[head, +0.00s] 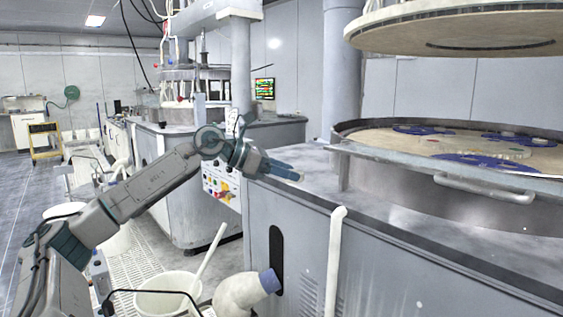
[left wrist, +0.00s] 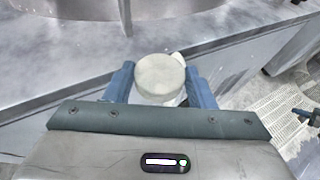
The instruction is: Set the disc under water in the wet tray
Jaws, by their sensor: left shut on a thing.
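A pale grey round disc (left wrist: 160,76) sits between the two blue fingers of my left gripper (left wrist: 160,88) in the left wrist view, and the gripper is shut on it. In the head view my left gripper (head: 288,171) reaches over the near left corner of the grey machine top (head: 313,165). The disc cannot be made out clearly there. I cannot pick out a wet tray with water in either view. My right gripper is not in view.
A round polishing machine basin (head: 450,200) with blue discs inside stands at right, with a metal bar and handle across its front. A raised upper platen (head: 455,30) hangs above. A white pipe (head: 334,260) rises in front. A white bucket (head: 168,295) stands on the floor.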

